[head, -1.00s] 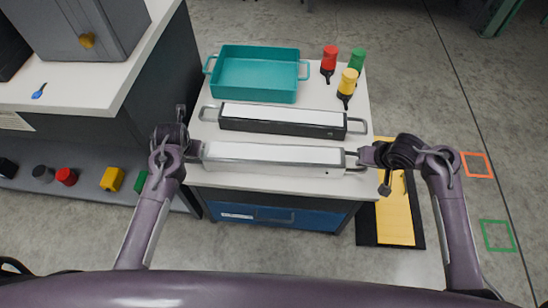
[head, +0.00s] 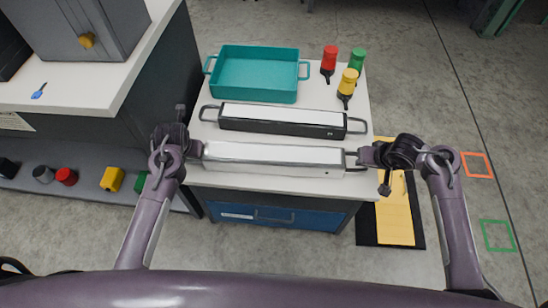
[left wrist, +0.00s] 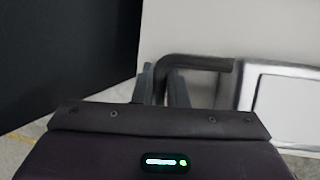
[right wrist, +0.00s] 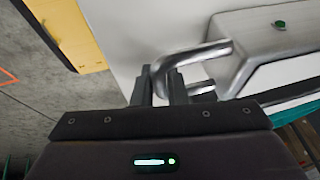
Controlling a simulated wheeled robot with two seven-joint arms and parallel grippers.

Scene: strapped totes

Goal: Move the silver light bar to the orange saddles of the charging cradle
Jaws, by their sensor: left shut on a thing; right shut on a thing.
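The silver light bar (head: 272,154) lies across the front of the white cart top in the head view, with a handle at each end. My left gripper (head: 190,150) is shut on its left handle; the left wrist view shows the dark handle bend (left wrist: 165,68) between the fingers. My right gripper (head: 362,157) is shut on its right handle, and the right wrist view shows the metal handle (right wrist: 205,52) between the fingers. I cannot tell whether the bar is resting or slightly raised. I see no charging cradle or orange saddles.
A black light bar (head: 282,121) lies just behind the silver one. A teal tray (head: 255,90) and red (head: 329,60), green (head: 357,62) and yellow (head: 347,83) bottles stand farther back. A counter (head: 85,95) is at left; a yellow panel (head: 396,220) lies at right.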

